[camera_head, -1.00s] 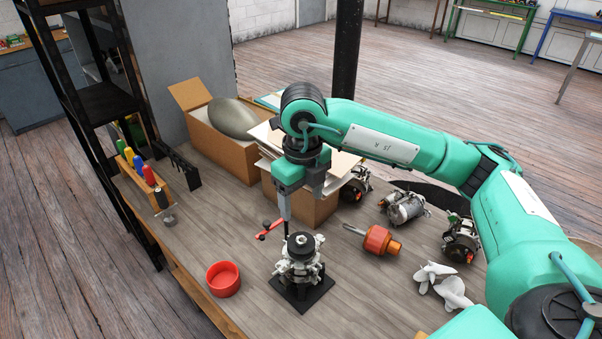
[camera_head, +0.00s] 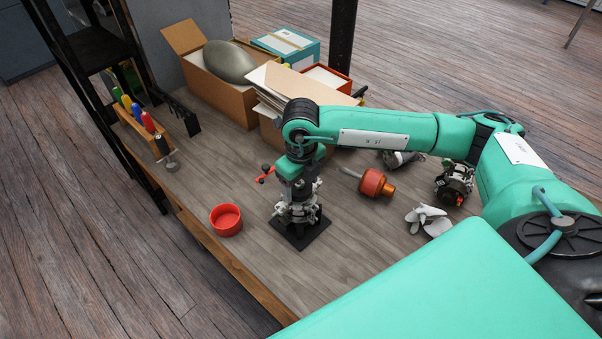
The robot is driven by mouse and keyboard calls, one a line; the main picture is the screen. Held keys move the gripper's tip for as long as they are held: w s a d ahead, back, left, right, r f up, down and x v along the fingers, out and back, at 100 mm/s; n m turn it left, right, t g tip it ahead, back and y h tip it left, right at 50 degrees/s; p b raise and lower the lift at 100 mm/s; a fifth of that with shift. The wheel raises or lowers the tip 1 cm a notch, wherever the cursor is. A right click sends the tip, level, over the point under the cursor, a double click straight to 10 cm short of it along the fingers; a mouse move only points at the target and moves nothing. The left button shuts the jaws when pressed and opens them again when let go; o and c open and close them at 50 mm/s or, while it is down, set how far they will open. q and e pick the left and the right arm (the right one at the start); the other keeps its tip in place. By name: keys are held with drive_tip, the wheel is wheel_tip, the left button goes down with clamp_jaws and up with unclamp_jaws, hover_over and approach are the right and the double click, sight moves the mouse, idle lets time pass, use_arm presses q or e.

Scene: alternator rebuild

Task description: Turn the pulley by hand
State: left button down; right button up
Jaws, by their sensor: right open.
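The alternator (camera_head: 298,214), grey and silver metal, stands upright on a black square base plate (camera_head: 304,242) on the workbench. My right gripper (camera_head: 296,192) points straight down over its top, with the green wrist directly above. The pulley at the top of the alternator is hidden behind the gripper and wrist. My right jaws are open around or just above the pulley; I cannot tell whether they touch it. My left gripper is out of view.
A red bowl (camera_head: 226,220) stands left of the alternator. A red-handled tool (camera_head: 265,173) lies behind it. An orange cylindrical tool (camera_head: 372,183), white fan parts (camera_head: 425,217) and another alternator (camera_head: 454,185) lie right. Cardboard boxes (camera_head: 238,104) stand behind.

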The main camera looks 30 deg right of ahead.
drive_tip(key=c, duration=0.9)
drive_tip(key=n+b, duration=0.3)
drive_tip(key=shift+d+f, duration=0.1)
drive_tip(key=shift+f, duration=0.2)
drive_tip(key=shift+c, duration=0.2)
drive_tip(key=shift+w+r+n+b, duration=0.1)
drive_tip(key=shift+r+n+b, duration=0.05)
drive_tip(key=shift+n+b, duration=0.7)
drive_tip(key=shift+r+n, duration=0.15)
drive_tip(key=shift+n, duration=0.1)
